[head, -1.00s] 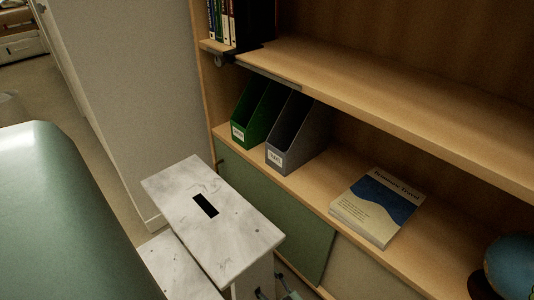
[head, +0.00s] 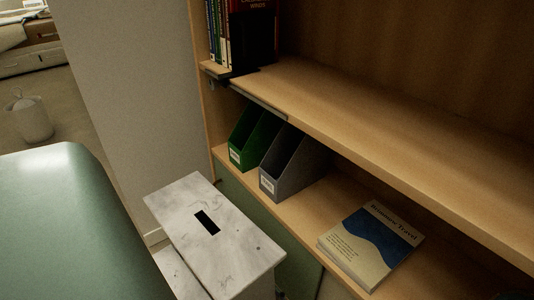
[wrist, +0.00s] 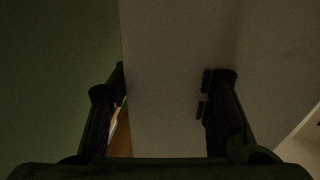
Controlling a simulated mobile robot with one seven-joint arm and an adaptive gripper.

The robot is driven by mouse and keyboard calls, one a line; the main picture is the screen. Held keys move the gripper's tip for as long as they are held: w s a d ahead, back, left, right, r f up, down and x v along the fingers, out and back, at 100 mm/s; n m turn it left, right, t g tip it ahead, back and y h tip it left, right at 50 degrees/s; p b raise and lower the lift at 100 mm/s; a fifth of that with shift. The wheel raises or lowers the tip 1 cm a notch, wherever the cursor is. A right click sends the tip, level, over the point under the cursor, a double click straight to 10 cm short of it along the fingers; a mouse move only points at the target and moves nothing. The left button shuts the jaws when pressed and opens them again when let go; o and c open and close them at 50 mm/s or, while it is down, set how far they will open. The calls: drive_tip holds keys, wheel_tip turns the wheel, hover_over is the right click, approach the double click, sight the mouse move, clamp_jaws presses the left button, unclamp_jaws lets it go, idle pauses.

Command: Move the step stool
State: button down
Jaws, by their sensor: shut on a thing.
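The step stool (head: 228,232) has a white, marbled top with a dark slot in it. It stands upright at the bottom centre of the head view, in front of the shelf unit, with a lower white step at its left. In the wrist view a pale flat panel (wrist: 165,50), which looks like part of the stool, lies between the fingers. My gripper (wrist: 162,88) is shut on it, one dark finger on each side. The gripper is not visible in the head view. The stool's legs and feet are mostly hidden or out of the picture.
A wooden shelf unit (head: 400,150) stands close behind and right of the stool. It holds a green file holder (head: 246,138), a grey file holder (head: 287,168) and a book (head: 370,245). A grey wall (head: 130,90) is behind. A pale container (head: 30,118) stands on open floor far left.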

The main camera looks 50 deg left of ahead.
drive_tip(key=shift+w+d, duration=0.1)
drive_tip(key=shift+w, duration=0.15)
drive_tip(key=c, duration=1.2)
unclamp_jaws()
drive_tip(key=o, duration=0.5)
drive_tip(key=shift+s, duration=0.2)
drive_tip(key=shift+c, duration=0.2)
drive_tip(key=s+d, duration=0.2)
drive_tip(key=d, duration=0.9)
drive_tip(key=shift+d, duration=0.35)
drive_tip(key=shift+c, duration=0.3)
